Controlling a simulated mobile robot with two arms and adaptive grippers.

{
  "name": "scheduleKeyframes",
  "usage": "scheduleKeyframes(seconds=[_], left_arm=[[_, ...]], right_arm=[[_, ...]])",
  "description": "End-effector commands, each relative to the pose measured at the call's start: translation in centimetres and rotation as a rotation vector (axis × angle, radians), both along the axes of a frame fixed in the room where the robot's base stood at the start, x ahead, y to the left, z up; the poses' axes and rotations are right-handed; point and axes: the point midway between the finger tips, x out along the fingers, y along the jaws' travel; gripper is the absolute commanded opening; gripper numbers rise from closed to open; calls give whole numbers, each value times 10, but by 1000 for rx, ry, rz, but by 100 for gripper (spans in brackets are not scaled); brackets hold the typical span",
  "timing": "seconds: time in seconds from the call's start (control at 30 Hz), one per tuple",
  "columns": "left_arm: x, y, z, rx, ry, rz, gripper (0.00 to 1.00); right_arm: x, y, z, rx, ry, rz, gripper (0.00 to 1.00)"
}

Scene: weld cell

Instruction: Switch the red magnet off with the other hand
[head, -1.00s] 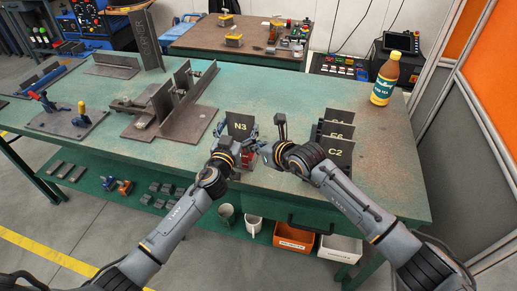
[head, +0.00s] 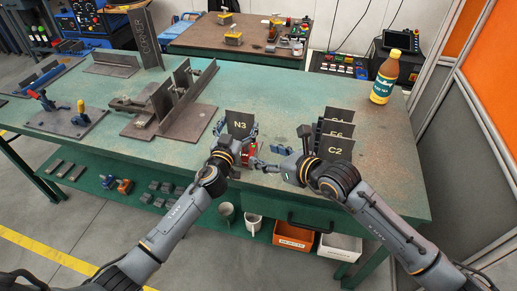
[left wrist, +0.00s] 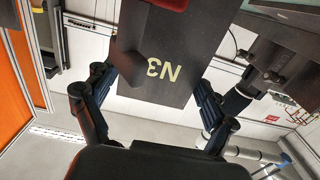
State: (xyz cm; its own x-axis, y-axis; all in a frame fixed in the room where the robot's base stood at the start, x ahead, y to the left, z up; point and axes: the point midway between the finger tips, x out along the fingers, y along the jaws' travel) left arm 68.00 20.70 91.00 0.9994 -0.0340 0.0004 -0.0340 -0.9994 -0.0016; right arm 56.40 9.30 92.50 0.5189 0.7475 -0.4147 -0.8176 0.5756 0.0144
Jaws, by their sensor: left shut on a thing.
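The dark plate marked N3 (head: 240,123) stands upright near the front edge of the green table. My left gripper (head: 238,134) is shut on it, with fingers at its two side edges. In the left wrist view, the fingers (left wrist: 152,98) flank the N3 plate (left wrist: 160,45). The red magnet (head: 252,153) is at the plate's lower front, partly hidden by my left gripper. A red part also shows at the top of the left wrist view (left wrist: 170,4). My right gripper (head: 280,148) is just right of the magnet, apart from it, with its fingers spread and empty.
Dark plates, one marked C2 (head: 335,149), stand in a row right of my right gripper. A bottle (head: 385,77) stands at the back right. A steel fixture (head: 170,105) is to the left. The green table (head: 285,100) is clear behind the grippers.

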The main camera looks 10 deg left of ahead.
Motion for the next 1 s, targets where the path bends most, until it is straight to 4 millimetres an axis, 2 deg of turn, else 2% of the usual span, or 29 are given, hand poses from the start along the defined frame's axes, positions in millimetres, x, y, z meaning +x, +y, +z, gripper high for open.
scheduleKeyframes(seconds=[0.03,0.17,0.3,0.5,0.67,0.8,1.0], left_arm=[[0,-1,-1,-1,1,-3,21],[0,-2,-1,-1,1,-3,21],[0,-2,-1,-1,1,-3,21],[0,-2,-1,-1,1,-4,21],[0,-2,-1,-1,1,-4,21],[-1,-2,-1,-2,2,-4,21],[-1,-2,-1,-2,2,-4,21]], right_arm=[[-3,2,-10,27,-12,15,62],[-8,4,-26,126,-76,40,62],[-10,-3,-40,220,-151,22,62],[-9,-21,-53,300,-239,-36,62],[-7,-28,-56,324,-273,-64,62],[1,-20,-56,328,-278,-68,62],[25,11,-55,328,-278,-67,62]])
